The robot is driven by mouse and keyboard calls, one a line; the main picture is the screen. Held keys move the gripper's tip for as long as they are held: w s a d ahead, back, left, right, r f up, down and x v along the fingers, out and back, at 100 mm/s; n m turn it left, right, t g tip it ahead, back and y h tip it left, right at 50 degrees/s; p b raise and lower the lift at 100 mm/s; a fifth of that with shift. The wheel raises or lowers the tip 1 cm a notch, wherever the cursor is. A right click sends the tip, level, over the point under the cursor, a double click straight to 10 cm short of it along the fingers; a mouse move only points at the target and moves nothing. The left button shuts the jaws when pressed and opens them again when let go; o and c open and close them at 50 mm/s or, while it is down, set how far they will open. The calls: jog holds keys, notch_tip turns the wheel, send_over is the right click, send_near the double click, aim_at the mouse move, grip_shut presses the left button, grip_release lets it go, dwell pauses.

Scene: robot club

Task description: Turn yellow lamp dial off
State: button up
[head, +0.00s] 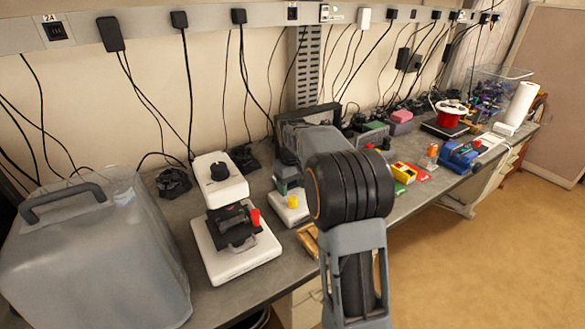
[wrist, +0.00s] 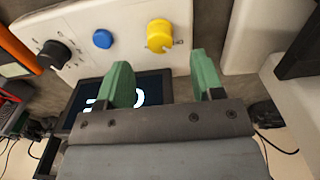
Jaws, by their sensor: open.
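The yellow dial (wrist: 159,35) sits on a white panel (wrist: 125,22) in the wrist view, with a pale mark near its lower edge. A blue button (wrist: 102,39) and a black dial (wrist: 54,54) are to its left on the same panel. My gripper (wrist: 160,60) is open, with its two green fingers apart and nothing between them. In the picture, the yellow dial lies just above the gap between the fingertips, and I see no contact. In the head view, a yellow knob (head: 292,201) shows on a white base, partly hidden by my arm.
A dark screen (wrist: 153,88) with light markings shows behind the fingers. In the head view, a white machine (head: 236,262) with a red knob stands left of my arm. A large clear container (head: 95,265) is at far left. Cables hang along the wall behind.

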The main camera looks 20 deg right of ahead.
aim_at(292, 201)
notch_tip(292, 201, up, 8)
dwell(0.4)
dwell(0.5)
jog(key=f, duration=0.2)
jog(key=s+f+m, duration=0.1)
jog(key=shift+a+f, duration=0.2)
jog(key=shift+f, duration=0.15)
jog(key=s+a+f+t, duration=0.1)
jog(key=s+a, duration=0.4)
jog(key=s, duration=0.5)
jog(key=s+a+f+t, duration=0.1)
jog(key=s+a, duration=0.4)
jog(key=s, duration=0.6)
jog(key=shift+s+f+t, duration=0.15)
jog(key=shift+s+t, duration=0.05)
jog(key=shift+t, duration=0.7)
